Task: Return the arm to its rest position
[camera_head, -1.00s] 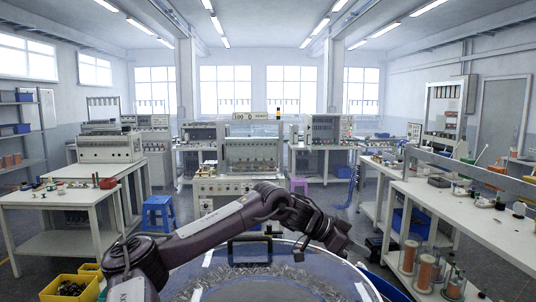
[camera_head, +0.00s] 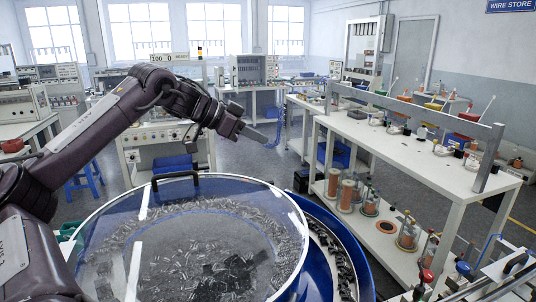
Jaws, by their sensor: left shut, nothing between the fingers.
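My left arm comes in from the left and reaches across the upper middle of the head view. Its gripper (camera_head: 254,133) is shut and empty, held in the air above and beyond the far rim of the big round bowl. It touches nothing that I can see. The bowl (camera_head: 293,262) has a clear lid with a black handle (camera_head: 176,180) at its far side. Many small dark and clear connector pieces lie under the lid. My right gripper is not in view.
A blue curved track (camera_head: 352,250) runs around the bowl's right side. A long white workbench (camera_head: 440,170) with coloured parts stands at the right, with copper spools (camera_head: 347,193) on its lower shelf. A blue stool (camera_head: 84,182) is at the left.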

